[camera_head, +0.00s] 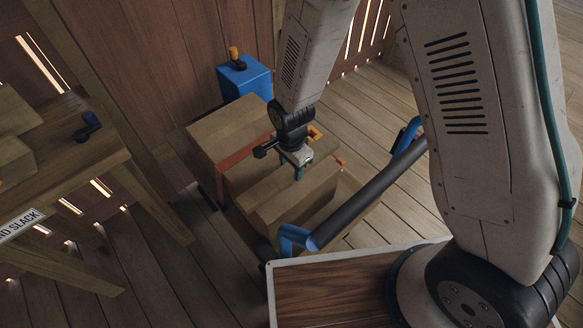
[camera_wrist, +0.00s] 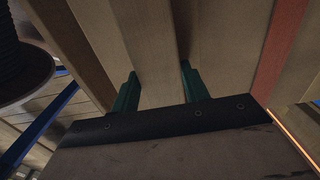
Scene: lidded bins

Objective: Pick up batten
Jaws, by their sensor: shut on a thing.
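A pale wooden batten (camera_wrist: 150,45) runs up the middle of the wrist view, between the two green fingers of my gripper (camera_wrist: 160,88). The fingers are shut on its sides. In the head view my gripper (camera_head: 299,173) points down over wooden boxes, its teal fingertips low among them. The batten is hard to tell apart from the wood around it in that view, and its far end is out of the wrist view.
A wooden box with a flat top (camera_head: 228,130) and a reddish edge stands left of the gripper. Behind it is a blue bin (camera_head: 245,78). A dark bar with blue ends (camera_head: 365,197) crosses in front. A wooden bench (camera_head: 60,150) stands at left. Plank floor lies open at upper right.

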